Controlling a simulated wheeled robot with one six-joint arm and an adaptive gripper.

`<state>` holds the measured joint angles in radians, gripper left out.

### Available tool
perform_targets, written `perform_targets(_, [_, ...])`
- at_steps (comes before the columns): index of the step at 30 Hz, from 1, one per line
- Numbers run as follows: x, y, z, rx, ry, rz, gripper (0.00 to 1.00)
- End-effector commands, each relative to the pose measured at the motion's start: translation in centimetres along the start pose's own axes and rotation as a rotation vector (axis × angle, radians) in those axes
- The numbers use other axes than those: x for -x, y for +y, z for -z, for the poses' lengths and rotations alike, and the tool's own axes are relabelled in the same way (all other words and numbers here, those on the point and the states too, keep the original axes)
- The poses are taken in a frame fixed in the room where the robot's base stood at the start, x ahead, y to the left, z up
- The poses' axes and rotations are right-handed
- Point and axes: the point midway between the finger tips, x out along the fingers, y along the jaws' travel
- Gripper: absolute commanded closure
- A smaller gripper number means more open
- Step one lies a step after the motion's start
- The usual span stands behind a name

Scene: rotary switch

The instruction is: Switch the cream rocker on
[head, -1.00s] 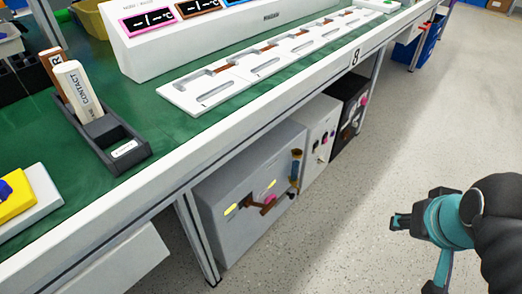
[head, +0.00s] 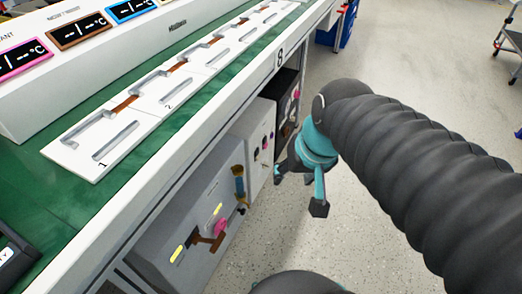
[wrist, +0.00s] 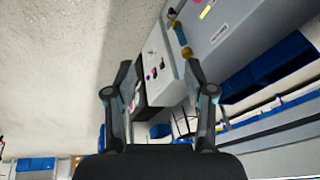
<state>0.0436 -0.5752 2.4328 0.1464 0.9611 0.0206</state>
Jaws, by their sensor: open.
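I cannot make out a cream rocker for certain in either view. Under the bench stand a grey box (head: 160,232) with yellow marks, a brown lever and a pink knob, then a white box (head: 257,150) with small dark and pink controls, then a black box (head: 290,88). My gripper (head: 298,190) is open and empty, in the aisle to the right of the boxes and apart from them. In the wrist view my gripper's spread fingers (wrist: 158,72) show, with the white box (wrist: 157,38) beyond them; its controls are too small to tell apart.
The green bench (head: 205,118) with white slotted plates (head: 85,163) and a display console (head: 130,55) overhangs the boxes. The aisle floor (head: 395,55) is clear. A blue bin (head: 345,25) and a trolley (head: 510,40) stand farther off.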

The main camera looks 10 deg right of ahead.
Motion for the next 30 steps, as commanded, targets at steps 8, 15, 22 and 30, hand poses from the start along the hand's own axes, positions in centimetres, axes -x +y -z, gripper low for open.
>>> perform_targets(8, [-4.7, -1.2, 3.6, -0.308, -0.262, 0.154, 0.46])
perform_targets(15, [-9.1, -2.0, 7.2, -0.574, -0.461, 0.305, 0.46])
perform_targets(22, [-14.0, -1.6, 11.1, -0.834, -0.63, 0.462, 0.46])
perform_targets(30, [-20.7, 0.8, 15.5, -1.148, -0.791, 0.667, 0.46])
